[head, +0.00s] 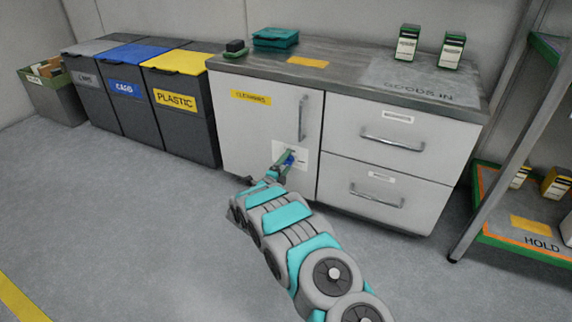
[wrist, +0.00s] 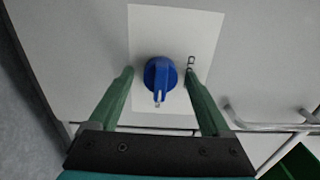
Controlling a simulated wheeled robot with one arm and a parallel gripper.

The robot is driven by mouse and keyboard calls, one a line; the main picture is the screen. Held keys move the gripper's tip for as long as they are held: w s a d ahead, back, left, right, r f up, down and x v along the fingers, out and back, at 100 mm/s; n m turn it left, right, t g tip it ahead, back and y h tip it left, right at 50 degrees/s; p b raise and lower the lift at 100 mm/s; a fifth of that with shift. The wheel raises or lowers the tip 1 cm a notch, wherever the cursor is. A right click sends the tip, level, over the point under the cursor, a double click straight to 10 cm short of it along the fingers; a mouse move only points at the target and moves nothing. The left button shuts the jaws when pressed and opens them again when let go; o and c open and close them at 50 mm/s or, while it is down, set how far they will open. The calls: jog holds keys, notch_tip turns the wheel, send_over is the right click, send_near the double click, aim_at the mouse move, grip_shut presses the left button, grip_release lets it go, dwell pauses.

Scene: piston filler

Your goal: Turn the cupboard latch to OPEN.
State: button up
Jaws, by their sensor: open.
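The cupboard latch is a round blue knob (wrist: 160,72) with a narrow grip and a pale pointer mark at its lower end in the wrist view. It sits on a white plate (wrist: 175,28) on the cupboard door (head: 240,130). In the head view the plate (head: 305,158) shows low on the door, with the knob mostly covered by my gripper (head: 284,160). My gripper is open, its green fingers on either side of the knob with gaps to it. The OPEN mark cannot be made out.
A vertical bar handle (head: 302,117) is on the same door, above the latch. Two drawers with bar handles (head: 393,140) stand to the right. Lidded bins (head: 180,110) stand left of the cupboard. A metal shelf rack (head: 500,150) is at the right. The floor in front is clear.

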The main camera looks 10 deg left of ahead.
jog(key=shift+a, duration=0.1)
jog(key=v, duration=0.7)
jog(key=shift+s+p, duration=0.35)
jog(key=shift+p, duration=0.1)
notch_tip(320, 180, up, 7)
jog(key=w+n+g+y, duration=0.2)
jog(key=w+n+y, duration=0.1)
jog(key=n+y, duration=0.1)
jog(key=s+d+r+n+g+y, duration=0.3)
jog(key=s+r+n+y, duration=0.1)
jog(key=s+r+n, duration=0.15)
jog(key=s+d+r+n+g+h, duration=0.15)
jog(key=s+d+n+g, duration=0.5)
jog(key=s, duration=1.15)
jog(key=s+d+r+n+g, duration=0.25)
jog(key=s+d, duration=0.65)
jog(key=s, duration=0.9)
jog(key=s+d+r+n+g, duration=0.4)
jog(key=s+d, duration=0.4)
jog(key=s, duration=1.1)
notch_tip(320, 180, up, 11)
jog(key=p, duration=1.2)
jog(key=shift+s+r+g, duration=0.2)
jog(key=shift+s+g, duration=0.05)
jog(key=shift+g, duration=0.15)
